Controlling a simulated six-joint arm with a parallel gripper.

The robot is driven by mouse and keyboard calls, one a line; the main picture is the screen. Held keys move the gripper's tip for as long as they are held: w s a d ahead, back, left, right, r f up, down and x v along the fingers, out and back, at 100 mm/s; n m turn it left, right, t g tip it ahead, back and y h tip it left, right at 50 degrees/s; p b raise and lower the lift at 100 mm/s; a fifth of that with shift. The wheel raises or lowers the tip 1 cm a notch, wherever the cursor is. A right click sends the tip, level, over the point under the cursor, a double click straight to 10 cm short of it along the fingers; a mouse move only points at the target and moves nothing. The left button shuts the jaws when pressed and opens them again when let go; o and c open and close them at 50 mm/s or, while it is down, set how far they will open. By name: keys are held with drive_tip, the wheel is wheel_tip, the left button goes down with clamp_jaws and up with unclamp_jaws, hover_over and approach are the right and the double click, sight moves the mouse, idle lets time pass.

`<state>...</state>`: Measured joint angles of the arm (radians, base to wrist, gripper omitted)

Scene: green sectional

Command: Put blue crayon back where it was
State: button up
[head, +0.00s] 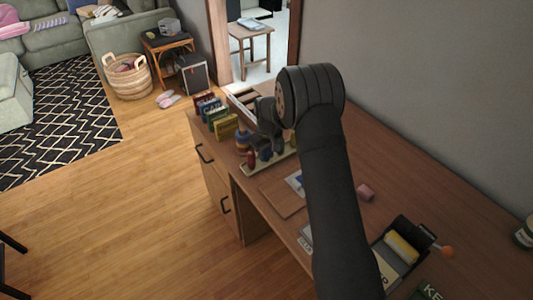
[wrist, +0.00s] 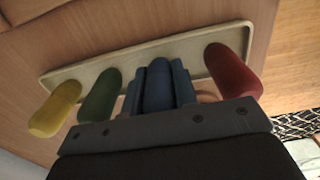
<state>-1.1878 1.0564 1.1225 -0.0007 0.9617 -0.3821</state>
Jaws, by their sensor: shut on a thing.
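My gripper (wrist: 158,90) is shut on the blue crayon (wrist: 157,86), a thick, round-ended piece held between its two dark fingers. A pale tray (wrist: 140,56) lies behind it on the wooden desk. In the wrist view, a yellow crayon (wrist: 56,108) and a green crayon (wrist: 99,95) stand at the tray on the left, and a red crayon (wrist: 232,70) on the right. The blue crayon is between green and red. Whether its base touches the tray is hidden. In the head view my gripper (head: 265,152) is over the tray (head: 247,171), beside the red crayon (head: 250,158).
Books or boxes (head: 226,127) stand in a row at the desk's far left edge. A blue and yellow object (head: 242,140) is just behind the tray.

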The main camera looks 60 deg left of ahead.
drive_tip(key=shift+f, duration=0.15)
drive_tip(key=o, duration=1)
wheel_tip(320, 180, up, 12)
drive_tip(key=shift+r, duration=0.15)
wheel_tip(320, 180, down, 12)
drive_tip(key=shift+r, duration=1.75)
drive_tip(key=shift+f, duration=0.1)
